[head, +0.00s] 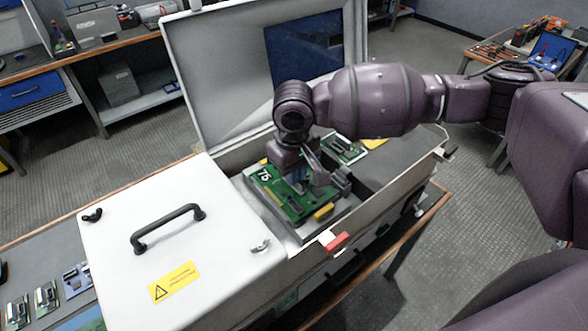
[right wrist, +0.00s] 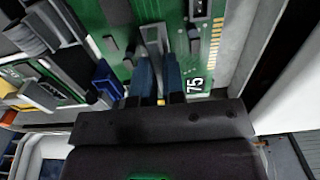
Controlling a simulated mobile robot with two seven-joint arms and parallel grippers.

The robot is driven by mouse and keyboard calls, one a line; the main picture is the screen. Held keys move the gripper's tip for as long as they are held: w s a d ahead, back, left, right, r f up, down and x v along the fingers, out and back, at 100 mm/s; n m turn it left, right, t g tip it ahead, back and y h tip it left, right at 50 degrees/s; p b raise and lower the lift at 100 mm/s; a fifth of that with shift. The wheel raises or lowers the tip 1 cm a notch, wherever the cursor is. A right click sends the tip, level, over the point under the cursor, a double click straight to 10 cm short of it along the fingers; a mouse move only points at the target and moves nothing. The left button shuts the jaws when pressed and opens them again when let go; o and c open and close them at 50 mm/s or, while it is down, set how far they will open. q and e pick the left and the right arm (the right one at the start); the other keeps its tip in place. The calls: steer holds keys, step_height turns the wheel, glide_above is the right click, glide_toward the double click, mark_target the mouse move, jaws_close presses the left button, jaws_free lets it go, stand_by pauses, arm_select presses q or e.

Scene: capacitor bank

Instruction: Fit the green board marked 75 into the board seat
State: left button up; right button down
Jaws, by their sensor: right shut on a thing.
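The green board marked 75 (head: 268,188) is in the open bay of the white cabinet in the head view, roughly level. Its white 75 label also shows on the board in the right wrist view (right wrist: 205,60). My right gripper (head: 297,184) comes down over the board from above. In the right wrist view its two blue fingers (right wrist: 158,78) are shut on a grey upright part of the board. The board seat is mostly hidden under the board; a grey edge (head: 312,228) shows beside it. I cannot tell whether the board touches the seat. My left gripper is not in view.
Another green board (head: 345,149) lies behind in the bay. The raised lid (head: 215,75) stands at the back. A white cover (head: 180,225) with a black handle (head: 168,228) closes the left part. A red latch (head: 334,241) sits on the front rim. Several boards (head: 45,297) lie lower left.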

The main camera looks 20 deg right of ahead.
steer(key=shift+f, duration=0.35)
steer(key=c, duration=1.1)
jaws_free()
step_height(320, 180, up, 11)
steer(key=shift+f+p, duration=0.1)
steer(key=shift+p, duration=0.2)
